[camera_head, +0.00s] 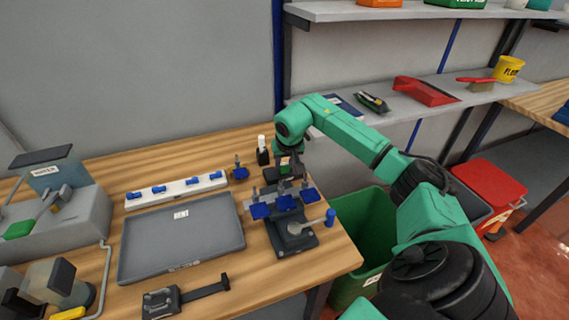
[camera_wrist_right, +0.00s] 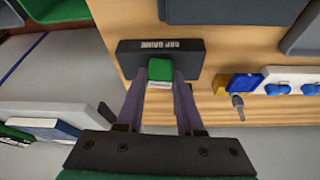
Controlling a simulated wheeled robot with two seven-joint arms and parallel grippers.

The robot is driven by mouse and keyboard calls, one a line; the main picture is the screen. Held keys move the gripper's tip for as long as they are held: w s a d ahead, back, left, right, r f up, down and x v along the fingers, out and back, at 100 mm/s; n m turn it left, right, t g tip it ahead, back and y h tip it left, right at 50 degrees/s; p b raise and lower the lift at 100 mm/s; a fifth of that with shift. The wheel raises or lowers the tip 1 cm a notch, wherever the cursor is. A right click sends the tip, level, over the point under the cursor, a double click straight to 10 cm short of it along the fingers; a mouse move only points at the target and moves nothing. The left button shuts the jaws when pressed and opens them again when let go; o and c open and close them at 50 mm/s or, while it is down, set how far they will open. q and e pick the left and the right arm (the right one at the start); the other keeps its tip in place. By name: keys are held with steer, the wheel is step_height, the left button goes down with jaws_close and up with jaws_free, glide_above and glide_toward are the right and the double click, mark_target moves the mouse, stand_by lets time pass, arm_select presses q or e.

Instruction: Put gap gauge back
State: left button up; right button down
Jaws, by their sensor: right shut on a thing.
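My right gripper (camera_wrist_right: 160,88) points at the bench, its two fingers shut on a small block with a green top and a pale lower edge, which I take to be the gap gauge (camera_wrist_right: 160,70). The gauge is at the near edge of a black block labelled "GAP GAUGE" (camera_wrist_right: 188,56) in the right wrist view; I cannot tell whether it sits in it or just above it. In the head view the right gripper (camera_head: 288,165) is at the bench's back right, behind the black fixture with blue parts (camera_head: 290,240). My left gripper is not in view.
A grey tray (camera_head: 185,270) and a white rail with blue clips (camera_head: 177,190) lie left of the fixture. A black holder with a white-topped item (camera_head: 262,150) stands close left of the gripper. A green bin (camera_head: 362,230) and shelf (camera_head: 440,95) are to the right.

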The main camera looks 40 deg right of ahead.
steer(key=shift+f, duration=0.35)
steer(key=shift+c, duration=0.7)
jaws_free()
steer(key=shift+r+p, duration=2.7)
steer(key=shift+r, duration=0.9)
steer(key=shift+f, duration=0.1)
